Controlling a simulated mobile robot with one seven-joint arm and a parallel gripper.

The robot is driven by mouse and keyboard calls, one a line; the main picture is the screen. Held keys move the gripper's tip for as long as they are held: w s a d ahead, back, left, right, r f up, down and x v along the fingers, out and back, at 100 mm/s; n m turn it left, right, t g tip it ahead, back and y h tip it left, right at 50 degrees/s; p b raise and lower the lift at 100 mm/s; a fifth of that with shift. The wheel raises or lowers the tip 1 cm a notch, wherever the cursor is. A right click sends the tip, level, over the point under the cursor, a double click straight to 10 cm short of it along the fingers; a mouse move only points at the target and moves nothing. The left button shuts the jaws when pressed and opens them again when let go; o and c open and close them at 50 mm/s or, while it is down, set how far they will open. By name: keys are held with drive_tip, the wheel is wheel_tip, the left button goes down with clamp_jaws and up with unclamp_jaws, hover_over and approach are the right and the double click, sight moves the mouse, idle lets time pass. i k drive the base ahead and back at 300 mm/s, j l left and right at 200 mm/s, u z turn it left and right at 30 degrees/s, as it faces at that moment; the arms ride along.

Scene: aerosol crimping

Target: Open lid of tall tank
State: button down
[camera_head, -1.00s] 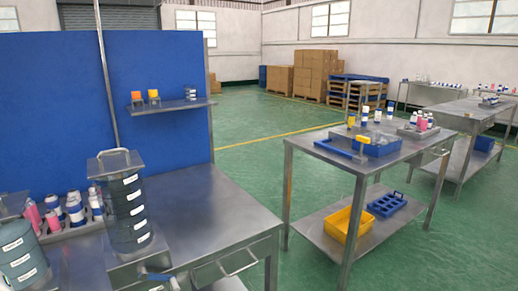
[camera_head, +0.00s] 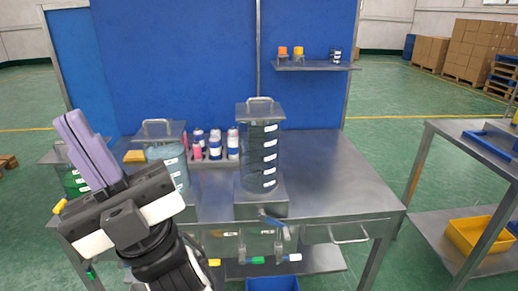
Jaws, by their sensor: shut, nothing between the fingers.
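The tall tank (camera_head: 259,160) is a dark, see-through cylinder with several white labels, standing on a metal block on the steel table. Its flat square metal lid (camera_head: 259,112) with a loop handle (camera_head: 260,101) sits on top, closed. My gripper (camera_head: 73,122) is at the left of the view, pointing up and left, its purple fingers together and empty. It is well left of the tall tank and apart from it, in front of the shorter tanks.
A shorter tank (camera_head: 168,153) with a handled lid stands left of the tall tank; a green one (camera_head: 73,180) is partly behind my gripper. Several bottles (camera_head: 215,146) stand between tanks. A blue-handled valve (camera_head: 272,222) juts out below. The table's right side (camera_head: 335,175) is clear.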

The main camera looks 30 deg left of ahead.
sight(254, 108)
drive_tip(key=u, duration=0.95)
